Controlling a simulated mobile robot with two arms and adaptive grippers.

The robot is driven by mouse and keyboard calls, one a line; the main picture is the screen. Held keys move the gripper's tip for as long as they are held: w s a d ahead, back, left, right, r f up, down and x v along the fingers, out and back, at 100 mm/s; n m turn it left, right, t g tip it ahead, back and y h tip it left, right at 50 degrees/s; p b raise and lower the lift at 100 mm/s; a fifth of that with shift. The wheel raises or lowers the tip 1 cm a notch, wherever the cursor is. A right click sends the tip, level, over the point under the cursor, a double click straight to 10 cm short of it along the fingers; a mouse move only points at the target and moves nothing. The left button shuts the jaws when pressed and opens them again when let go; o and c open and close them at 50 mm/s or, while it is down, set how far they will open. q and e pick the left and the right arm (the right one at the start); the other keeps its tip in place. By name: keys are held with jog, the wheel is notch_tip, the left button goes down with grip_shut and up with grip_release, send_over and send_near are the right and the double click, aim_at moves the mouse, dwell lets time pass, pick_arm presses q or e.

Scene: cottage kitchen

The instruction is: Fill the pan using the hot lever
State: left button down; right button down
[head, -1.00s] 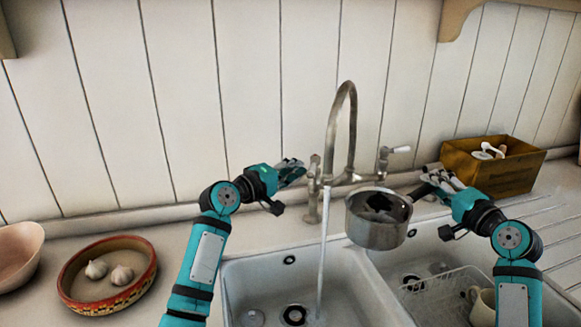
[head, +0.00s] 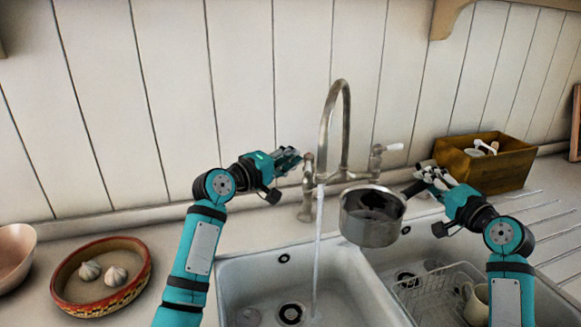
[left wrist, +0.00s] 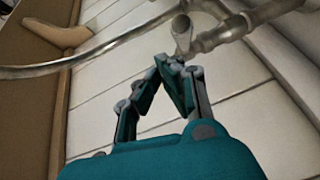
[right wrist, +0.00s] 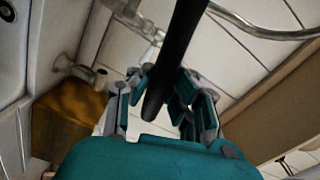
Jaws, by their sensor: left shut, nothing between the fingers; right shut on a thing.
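The steel tap (head: 346,120) is running; a thin water stream (head: 317,250) falls into the left basin. The pan (head: 370,220) is upright above the divider between the basins, to the right of the stream and apart from it. My right gripper (head: 425,182) is shut on the pan's black handle (right wrist: 180,50). The tap's left valve (head: 308,165) stands beside my left gripper (head: 298,156), which is shut and empty. In the left wrist view, a tap part (left wrist: 182,32) is just beyond the fingertips; contact is unclear. The white-handled right lever (head: 393,147) points right.
The double sink (head: 235,272) has a dish rack (head: 440,290) and a mug (head: 476,303) on the right. A wooden box (head: 505,168) stands behind my right gripper. A bowl with garlic (head: 70,295) sits at the left. The plank wall is close behind the tap.

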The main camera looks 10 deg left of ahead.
jog(key=shift+r, duration=0.2)
pick_arm(q)
notch_tip(320, 180, up, 7)
pick_arm(e)
jog(key=a, duration=1)
jog(key=shift+w+a, duration=0.15)
jog(key=shift+a, duration=0.2)
dwell(3.0)
jog(key=d, duration=1.1)
jog(key=shift+a, duration=0.1)
